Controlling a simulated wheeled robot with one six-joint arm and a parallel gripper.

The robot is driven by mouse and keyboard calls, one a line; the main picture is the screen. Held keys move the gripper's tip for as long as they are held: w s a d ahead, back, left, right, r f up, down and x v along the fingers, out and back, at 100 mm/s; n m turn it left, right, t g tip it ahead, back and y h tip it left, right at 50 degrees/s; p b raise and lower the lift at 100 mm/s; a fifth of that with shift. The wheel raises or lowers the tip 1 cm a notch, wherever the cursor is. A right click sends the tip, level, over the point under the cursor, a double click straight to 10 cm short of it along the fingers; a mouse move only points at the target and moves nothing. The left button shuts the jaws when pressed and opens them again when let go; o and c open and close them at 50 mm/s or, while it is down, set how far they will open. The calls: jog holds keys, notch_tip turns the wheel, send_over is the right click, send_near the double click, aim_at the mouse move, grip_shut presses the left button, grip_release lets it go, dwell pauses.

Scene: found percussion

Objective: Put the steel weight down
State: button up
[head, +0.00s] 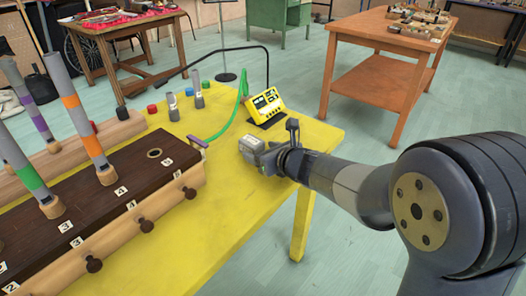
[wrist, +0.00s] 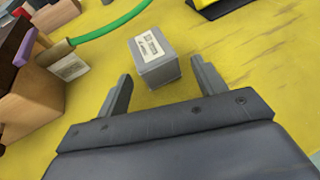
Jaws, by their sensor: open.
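The steel weight is a small grey block with a white printed label on top. It shows in the wrist view (wrist: 153,58), upright on the yellow table (wrist: 238,105), and in the head view (head: 251,143) near the table's right side. My gripper (wrist: 160,72) is open, with one finger on each side of the weight's near end. Gaps show between the fingers and the block. In the head view my gripper (head: 268,154) is low over the table at the weight, and its fingers are partly hidden.
A dark numbered board (head: 100,200) with upright tubes and wooden pegs fills the table's left. A green hose (head: 228,120) curves behind the weight, near a yellow device with a display (head: 267,105). The yellow tabletop in front of the weight is clear.

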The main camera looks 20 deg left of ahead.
jog(key=p+v, duration=0.1)
jog(key=v, duration=0.4)
jog(key=p+v, duration=0.1)
jog(key=v, duration=0.5)
jog(key=shift+w+r, duration=0.1)
jog(key=shift+r, duration=0.1)
jog(key=shift+s+d+r, duration=0.1)
jog(key=shift+s+d, duration=0.25)
jog(key=shift+s, duration=0.05)
